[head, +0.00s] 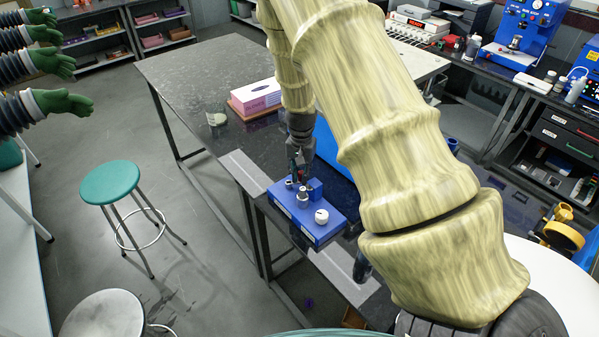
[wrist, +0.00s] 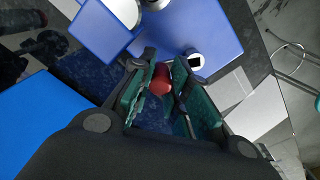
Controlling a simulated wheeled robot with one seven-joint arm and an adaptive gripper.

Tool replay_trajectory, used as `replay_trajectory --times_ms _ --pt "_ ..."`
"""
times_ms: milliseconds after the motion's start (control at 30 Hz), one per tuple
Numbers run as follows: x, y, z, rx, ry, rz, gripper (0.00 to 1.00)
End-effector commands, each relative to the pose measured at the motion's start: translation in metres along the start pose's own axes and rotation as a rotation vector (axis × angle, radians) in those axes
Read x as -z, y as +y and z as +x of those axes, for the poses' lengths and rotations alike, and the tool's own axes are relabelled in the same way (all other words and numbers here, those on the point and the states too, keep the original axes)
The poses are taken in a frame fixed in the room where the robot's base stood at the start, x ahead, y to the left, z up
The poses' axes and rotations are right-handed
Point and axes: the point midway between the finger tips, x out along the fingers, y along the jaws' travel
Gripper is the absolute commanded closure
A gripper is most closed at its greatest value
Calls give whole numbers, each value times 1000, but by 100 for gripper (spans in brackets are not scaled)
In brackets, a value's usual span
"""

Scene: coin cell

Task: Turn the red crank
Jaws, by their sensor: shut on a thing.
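The red crank knob (wrist: 160,79) shows in the wrist view between the two green-padded fingers of my gripper (wrist: 162,92), which is shut on it. The crank belongs to a blue box device (head: 334,226) on the dark bench, with metal and white round parts on its top; the device also shows in the wrist view (wrist: 222,55). In the head view my gripper (head: 298,172) points down at the far left part of the device. The crank's arm is mostly hidden by the fingers, and the knob is too small to make out in the head view.
A pink and white box (head: 258,98) and a small greenish item (head: 217,119) stand farther back on the dark bench (head: 190,72). A blue object (head: 330,150) is partly hidden behind my arm. A green stool (head: 109,182) stands on the floor to the left.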

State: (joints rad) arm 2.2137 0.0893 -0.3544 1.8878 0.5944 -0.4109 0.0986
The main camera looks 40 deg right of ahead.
Motion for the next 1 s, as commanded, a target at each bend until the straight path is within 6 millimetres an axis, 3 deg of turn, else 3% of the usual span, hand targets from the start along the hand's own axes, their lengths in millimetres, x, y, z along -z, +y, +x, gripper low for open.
replay_trajectory --times_ms 500,1000 --pt "-14 5 0 -1 -1 357 100" --pt "-18 6 0 -2 -3 435 100"
